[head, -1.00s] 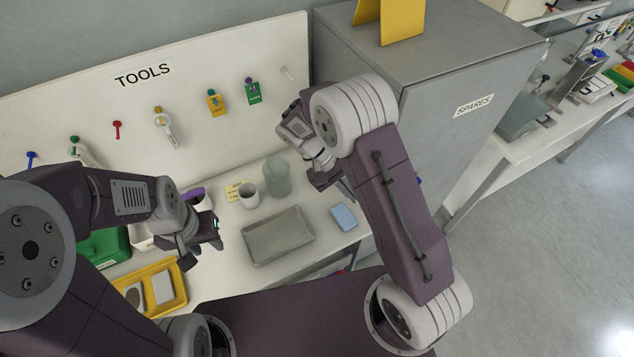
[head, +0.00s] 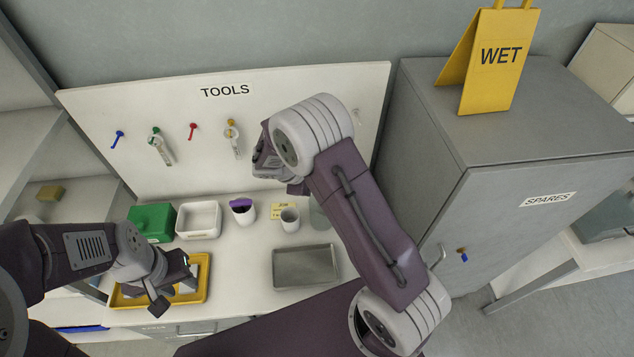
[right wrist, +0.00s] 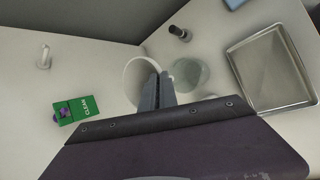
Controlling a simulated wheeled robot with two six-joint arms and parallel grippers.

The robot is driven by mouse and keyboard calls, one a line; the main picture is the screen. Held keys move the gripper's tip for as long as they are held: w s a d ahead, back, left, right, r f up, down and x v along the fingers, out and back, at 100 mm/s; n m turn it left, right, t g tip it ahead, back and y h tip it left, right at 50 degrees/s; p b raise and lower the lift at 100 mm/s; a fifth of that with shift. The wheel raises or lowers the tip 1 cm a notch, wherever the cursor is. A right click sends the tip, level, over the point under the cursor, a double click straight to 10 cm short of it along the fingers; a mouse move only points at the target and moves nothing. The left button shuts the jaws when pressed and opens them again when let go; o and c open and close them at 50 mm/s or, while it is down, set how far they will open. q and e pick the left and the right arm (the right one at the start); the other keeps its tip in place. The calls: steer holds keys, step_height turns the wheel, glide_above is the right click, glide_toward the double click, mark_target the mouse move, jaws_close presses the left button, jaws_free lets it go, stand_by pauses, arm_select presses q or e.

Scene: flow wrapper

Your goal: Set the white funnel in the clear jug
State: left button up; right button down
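The white funnel (right wrist: 131,82) shows in the right wrist view as a pale round rim, partly covered by my right gripper's fingers. My right gripper (right wrist: 158,88) looks shut on its edge. The clear jug (right wrist: 190,76) stands on the counter just right of the funnel in that view, and the funnel appears above the counter, apart from it. My left gripper (head: 173,286) is open and empty over the yellow tray.
A white mug (head: 290,219) stands left of the jug, and a metal tray (head: 305,266) lies in front. A purple-topped cup (head: 242,210), white bin (head: 198,220), green box (head: 151,221) and yellow tray (head: 205,280) are further left. A dark-topped bottle (right wrist: 180,33) stands near the jug.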

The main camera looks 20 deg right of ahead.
steer(key=shift+f, duration=0.1)
steer(key=shift+f+b, duration=1.85)
steer(key=shift+f, duration=0.6)
steer(key=shift+s, duration=0.1)
steer(key=shift+b, duration=0.3)
steer(key=shift+f, duration=0.1)
steer(key=shift+f+b, duration=2.85)
